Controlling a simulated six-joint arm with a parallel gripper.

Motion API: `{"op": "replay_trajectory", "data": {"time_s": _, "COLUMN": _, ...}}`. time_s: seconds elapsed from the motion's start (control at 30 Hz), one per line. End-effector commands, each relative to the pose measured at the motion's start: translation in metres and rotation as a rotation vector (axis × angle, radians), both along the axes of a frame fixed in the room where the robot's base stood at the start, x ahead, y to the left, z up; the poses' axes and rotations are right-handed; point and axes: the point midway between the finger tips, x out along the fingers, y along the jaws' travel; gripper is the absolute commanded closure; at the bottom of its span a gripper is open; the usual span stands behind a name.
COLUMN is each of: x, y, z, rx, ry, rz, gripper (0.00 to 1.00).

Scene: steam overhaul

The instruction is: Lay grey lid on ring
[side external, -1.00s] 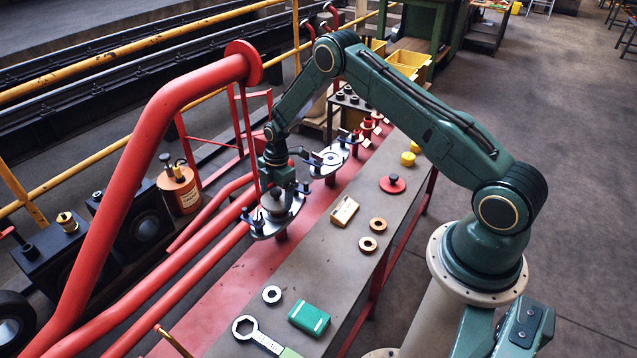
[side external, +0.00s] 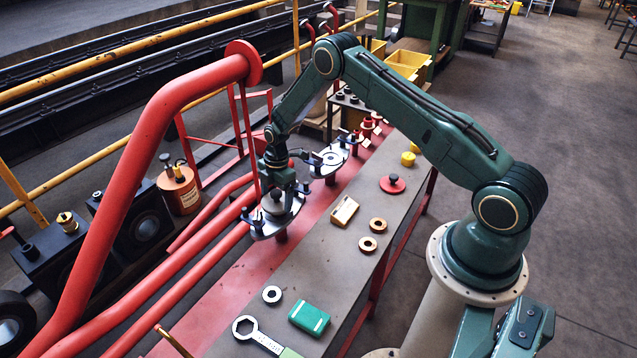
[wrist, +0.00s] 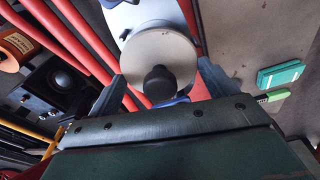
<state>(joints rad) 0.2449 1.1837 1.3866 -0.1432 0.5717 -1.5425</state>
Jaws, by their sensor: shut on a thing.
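The grey lid (wrist: 165,52) is a round disc with a black knob (wrist: 160,84). In the wrist view it lies between the two fingers of my gripper (wrist: 165,80), which is shut on it. In the side view my gripper (side external: 276,192) points down over the near silver plate station (side external: 262,231), with the lid (side external: 274,208) low over the plate. The ring is hidden under the lid and gripper. I cannot tell whether the lid touches it.
Blue-handled clamps stand around the plate. A second plate station (side external: 326,162) is just behind. On the bench (side external: 325,255) are a red knobbed lid (side external: 392,184), brass rings (side external: 368,244), a green box (side external: 309,318) and a wrench (side external: 255,335). Red pipes (side external: 150,275) run at left.

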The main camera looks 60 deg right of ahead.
Motion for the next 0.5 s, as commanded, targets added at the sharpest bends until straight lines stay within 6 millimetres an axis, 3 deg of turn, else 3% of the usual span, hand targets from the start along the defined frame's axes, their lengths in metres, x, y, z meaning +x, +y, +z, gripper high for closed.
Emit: {"op": "replay_trajectory", "data": {"time_s": 0.5, "x": 0.0011, "y": -0.0003, "z": -0.0067, "rx": -0.001, "ry": -0.003, "rz": 0.001, "gripper": 0.58}}
